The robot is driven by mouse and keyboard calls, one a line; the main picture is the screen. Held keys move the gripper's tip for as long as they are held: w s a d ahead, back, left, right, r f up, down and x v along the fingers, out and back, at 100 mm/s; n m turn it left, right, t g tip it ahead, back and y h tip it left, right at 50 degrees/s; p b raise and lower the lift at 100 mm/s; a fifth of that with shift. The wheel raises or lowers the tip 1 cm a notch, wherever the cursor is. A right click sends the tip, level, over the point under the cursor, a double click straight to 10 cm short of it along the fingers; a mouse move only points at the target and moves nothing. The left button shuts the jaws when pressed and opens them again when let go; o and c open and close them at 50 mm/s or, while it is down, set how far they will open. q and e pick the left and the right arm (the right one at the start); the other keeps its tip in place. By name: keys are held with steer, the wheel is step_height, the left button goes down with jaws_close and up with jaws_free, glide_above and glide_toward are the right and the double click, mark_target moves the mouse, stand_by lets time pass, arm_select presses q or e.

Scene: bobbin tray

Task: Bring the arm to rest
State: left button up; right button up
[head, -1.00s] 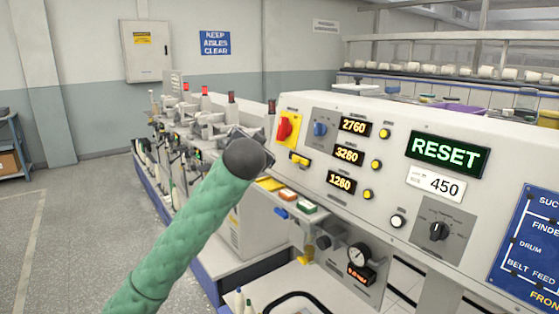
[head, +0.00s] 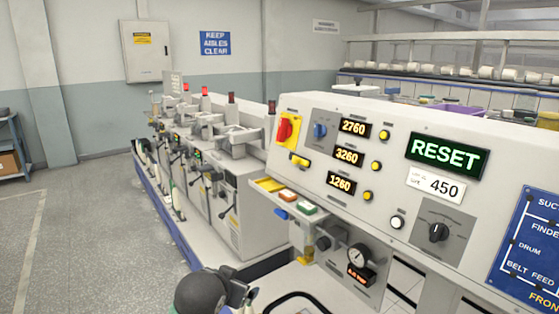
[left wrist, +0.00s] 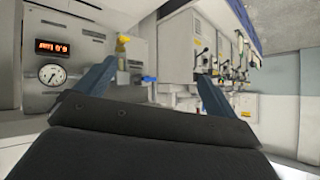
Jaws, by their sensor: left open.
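My left gripper (head: 240,290) is low at the bottom edge of the head view, in front of the machine, with most of the arm out of the picture. In the left wrist view its two blue-grey fingers (left wrist: 154,84) stand wide apart with nothing between them. The gripper is open and clear of the control panel (head: 310,145). My right gripper is in neither view.
The panel carries a lit RESET display (head: 448,152), a red and yellow switch (head: 286,129) and a pressure gauge (head: 359,256). A row of machine units (head: 215,170) runs back at left. A black curved handle (head: 300,297) is close right of my gripper. Grey floor (head: 90,240) is open at left.

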arm_select(q)
steer(key=s+a+f+n+g, duration=0.2)
steer(key=s+f+g, duration=0.6)
steer(key=s+f, duration=2.1)
steer(key=s, duration=0.4)
steer(key=shift+s+a+f, duration=0.25)
steer(key=shift+s+f, duration=0.05)
steer(key=shift+s, duration=0.05)
steer(key=shift+n, duration=0.3)
